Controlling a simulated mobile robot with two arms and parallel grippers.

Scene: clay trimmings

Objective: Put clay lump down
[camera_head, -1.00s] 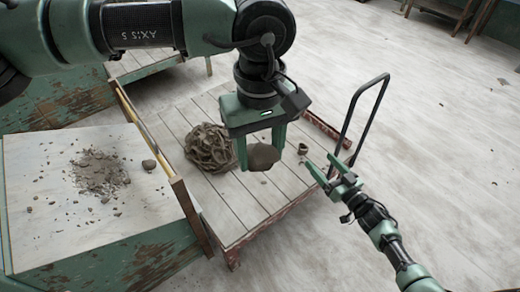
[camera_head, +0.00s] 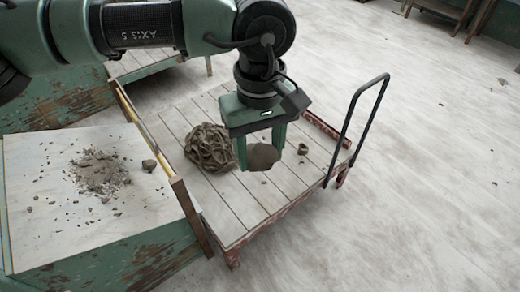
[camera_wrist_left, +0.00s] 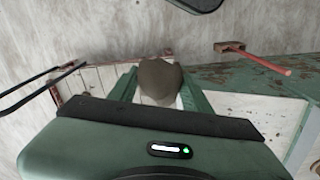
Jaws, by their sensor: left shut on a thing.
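My left gripper (camera_head: 262,150) is shut on a grey-brown clay lump (camera_head: 262,157), which sits between its two green fingers. The lump also shows in the left wrist view (camera_wrist_left: 159,78), between the fingers. In the head view, gripper and lump are over the slatted wooden cart (camera_head: 238,203). I cannot tell whether the lump touches the boards. A coiled heap of clay trimmings (camera_head: 209,147) lies on the cart to the left of the gripper. A small piece (camera_head: 303,149) lies to the right. My right gripper is not in view.
The cart has a black handle (camera_head: 356,130) at its right end. A green-sided table (camera_head: 60,225) stands at the left with a pile of crumbs (camera_head: 100,172) and a lump (camera_head: 149,165) on it. In the left wrist view a red-handled tool (camera_wrist_left: 255,56) shows.

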